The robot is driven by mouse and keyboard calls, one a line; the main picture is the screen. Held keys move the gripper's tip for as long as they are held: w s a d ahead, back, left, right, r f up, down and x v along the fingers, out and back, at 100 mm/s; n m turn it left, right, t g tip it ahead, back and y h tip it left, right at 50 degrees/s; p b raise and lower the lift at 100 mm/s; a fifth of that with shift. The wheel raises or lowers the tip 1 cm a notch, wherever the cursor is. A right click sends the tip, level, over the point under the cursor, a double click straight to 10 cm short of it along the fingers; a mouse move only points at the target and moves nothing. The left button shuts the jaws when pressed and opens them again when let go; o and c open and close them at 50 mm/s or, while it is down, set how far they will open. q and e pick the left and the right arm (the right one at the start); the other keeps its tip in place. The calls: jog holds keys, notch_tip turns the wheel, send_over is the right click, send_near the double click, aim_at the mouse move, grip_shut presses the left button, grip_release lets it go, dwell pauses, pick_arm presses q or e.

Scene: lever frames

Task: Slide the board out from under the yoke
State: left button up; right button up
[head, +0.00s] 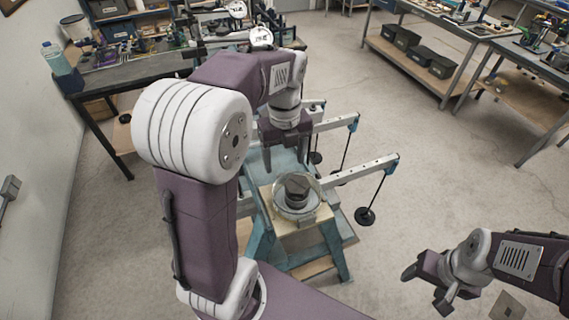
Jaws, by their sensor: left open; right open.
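A pale wooden board (318,216) lies on the teal stand (262,240) in the middle of the head view. A round clear dish or ring with a dark block (297,188) stands on the board. White lever beams (365,169) reach out to the right beside it; which part is the yoke I cannot tell. My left gripper (286,158) is open, pointing down just behind the dark block, with its fingers apart and nothing seen between them. My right gripper (425,290) is open and empty at the lower right, well away from the stand. My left arm hides the stand's left side.
Black disc weights (365,216) hang on rods from the beam ends, right of the stand. A cluttered workbench (140,72) stands at the back left, with a bottle (56,60) on it. Benches (430,45) stand at the back right. The floor between is clear.

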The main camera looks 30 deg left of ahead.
aim_at(285, 173)
pick_arm(q)
jog(key=f, duration=0.4)
jog(key=shift+s+d, duration=0.15)
jog(key=shift+s, duration=0.1)
jog(key=shift+w+f, duration=0.15)
jog(key=shift+f, duration=0.1)
grip_shut()
